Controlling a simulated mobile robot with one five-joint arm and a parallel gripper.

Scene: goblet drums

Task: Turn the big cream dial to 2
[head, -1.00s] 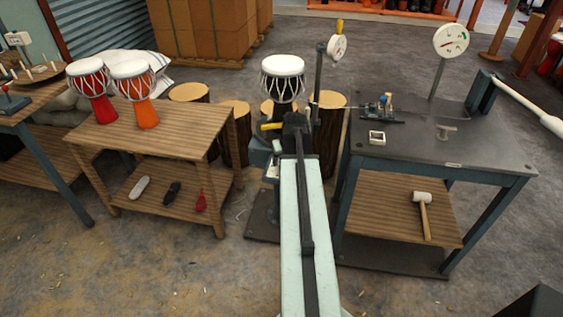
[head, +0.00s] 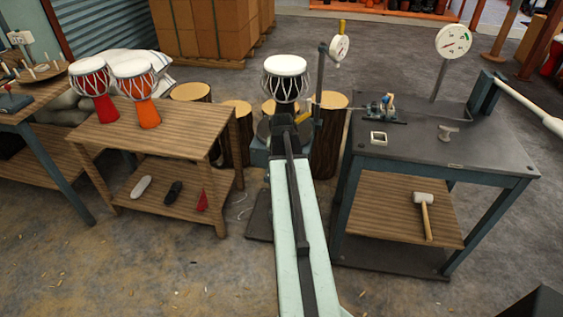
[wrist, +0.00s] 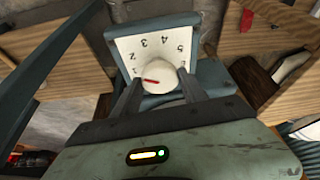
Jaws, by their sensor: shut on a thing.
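The big cream dial (wrist: 163,88) shows in the wrist view as a round knob with a red mark on its left side. It sits low on a cream plate (wrist: 125,44) with black numbers in an arc, seen upside down. The red mark points left, near the low-numbered end; I cannot tell its exact number. My gripper (wrist: 159,82) is shut on the dial, one finger on each side. In the head view my gripper (head: 285,128) is in front of the drum stand, and my arm hides the dial.
A white-topped drum (head: 285,80) stands just behind my gripper. A steel-topped workbench (head: 460,150) with a round gauge (head: 453,41) is at the right. A wooden table (head: 165,128) with red and orange drums is at the left. Open floor lies in front.

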